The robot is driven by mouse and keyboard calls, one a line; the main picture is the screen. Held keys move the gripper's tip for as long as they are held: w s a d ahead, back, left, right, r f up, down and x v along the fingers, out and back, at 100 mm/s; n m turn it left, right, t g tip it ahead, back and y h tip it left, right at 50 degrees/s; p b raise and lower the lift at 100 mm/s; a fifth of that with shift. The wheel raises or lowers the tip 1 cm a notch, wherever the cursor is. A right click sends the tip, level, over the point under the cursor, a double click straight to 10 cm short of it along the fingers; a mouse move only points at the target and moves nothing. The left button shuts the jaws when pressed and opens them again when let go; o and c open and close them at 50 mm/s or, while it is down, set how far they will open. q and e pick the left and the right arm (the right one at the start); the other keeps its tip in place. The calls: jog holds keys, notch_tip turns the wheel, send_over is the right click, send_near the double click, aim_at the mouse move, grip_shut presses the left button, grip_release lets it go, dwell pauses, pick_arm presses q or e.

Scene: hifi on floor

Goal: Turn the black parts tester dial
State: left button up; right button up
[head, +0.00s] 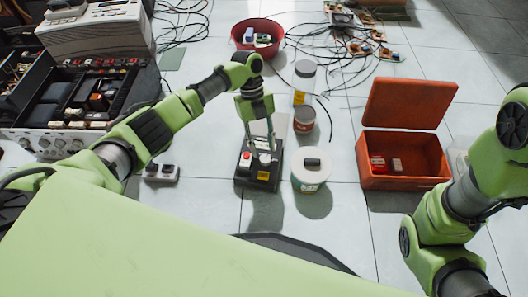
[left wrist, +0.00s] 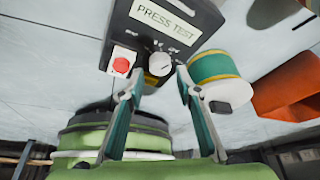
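The black parts tester (head: 243,177) stands on the floor tiles below my left arm. In the left wrist view the tester (left wrist: 203,18) carries a "PRESS TEST" label, a red button (left wrist: 122,65) on a white square, and a pale round dial (left wrist: 160,64) with markings around it. My left gripper (head: 260,148) points down over the tester. In the left wrist view the left gripper (left wrist: 159,74) is open, its two fingertips apart on either side of the dial's near edge. Contact with the dial cannot be told. My right arm shows at the right, but its gripper is out of view.
A white tub with a green band (head: 310,176) stands close right of the tester. A brown jar (head: 304,120) and a grey-lidded container (head: 304,80) stand behind. An open orange box (head: 405,182) is farther right. A power strip (head: 161,173) lies left.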

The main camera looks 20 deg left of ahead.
aim_at(259, 149)
pick_arm(q)
jog(key=v, duration=0.8)
jog(key=shift+r, duration=0.2)
